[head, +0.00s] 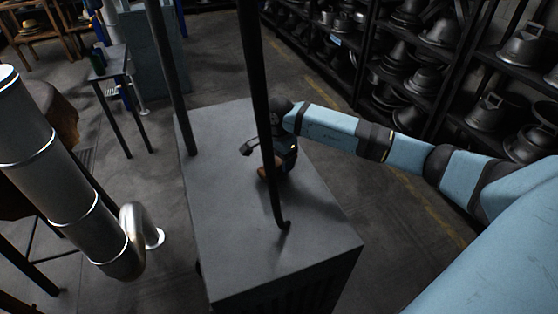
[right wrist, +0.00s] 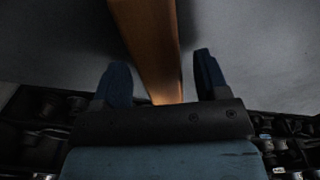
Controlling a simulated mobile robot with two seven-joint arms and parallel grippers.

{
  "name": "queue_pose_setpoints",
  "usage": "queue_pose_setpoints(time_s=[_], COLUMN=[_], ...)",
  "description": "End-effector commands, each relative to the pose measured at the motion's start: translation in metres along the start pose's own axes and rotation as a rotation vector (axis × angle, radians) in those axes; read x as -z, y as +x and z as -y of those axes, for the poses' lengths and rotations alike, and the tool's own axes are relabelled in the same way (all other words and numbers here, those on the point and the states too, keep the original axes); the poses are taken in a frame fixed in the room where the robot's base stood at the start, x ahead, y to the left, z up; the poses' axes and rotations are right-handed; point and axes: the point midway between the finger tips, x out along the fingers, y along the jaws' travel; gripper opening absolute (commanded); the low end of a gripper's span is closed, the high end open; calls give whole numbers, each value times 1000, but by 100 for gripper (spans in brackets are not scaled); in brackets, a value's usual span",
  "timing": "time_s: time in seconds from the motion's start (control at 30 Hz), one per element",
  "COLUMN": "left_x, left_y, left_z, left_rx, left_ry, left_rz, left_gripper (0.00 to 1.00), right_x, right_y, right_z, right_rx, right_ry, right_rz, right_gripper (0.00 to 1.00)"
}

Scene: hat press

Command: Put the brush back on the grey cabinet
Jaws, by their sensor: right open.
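The grey cabinet (head: 312,250) stands in the middle of the head view, with a flat, mostly bare top. The brush, a brown wooden piece (head: 264,172), shows on or just over the cabinet top, partly hidden by my right gripper (head: 272,158) and a dark post. In the right wrist view its wooden body (right wrist: 150,35) runs between the two dark blue fingers of my right gripper (right wrist: 162,75). The fingers are open, with a gap on each side of the wood. Whether the brush touches the cabinet top cannot be told. My left gripper is not in view.
Two dark upright posts (head: 255,85) rise in front of and beside the cabinet top. A shiny metal pipe (head: 75,195) is at the left. Dark shelves with metal hat moulds (head: 520,50) stand at the right. A small table (head: 108,62) is at the back left.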

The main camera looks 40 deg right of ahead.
Motion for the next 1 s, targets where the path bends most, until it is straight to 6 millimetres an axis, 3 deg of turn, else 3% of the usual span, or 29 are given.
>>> queue_pose_setpoints(time_s=[0.3, 0.5, 0.7, 1.0], left_x=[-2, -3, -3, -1], left_y=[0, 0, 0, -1], left_z=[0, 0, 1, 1], left_rx=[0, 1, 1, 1], left_ry=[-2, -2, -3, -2], left_rz=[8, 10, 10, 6], left_gripper=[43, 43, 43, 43], right_x=[1, 0, 0, 0], right_y=[-69, -100, -111, -111], right_z=[1, 0, 0, 0], right_rx=[5, 3, 1, 1], right_ry=[-1, -1, 0, 0], right_rz=[-2, 0, 0, 0], right_gripper=[68, 68, 68, 68])
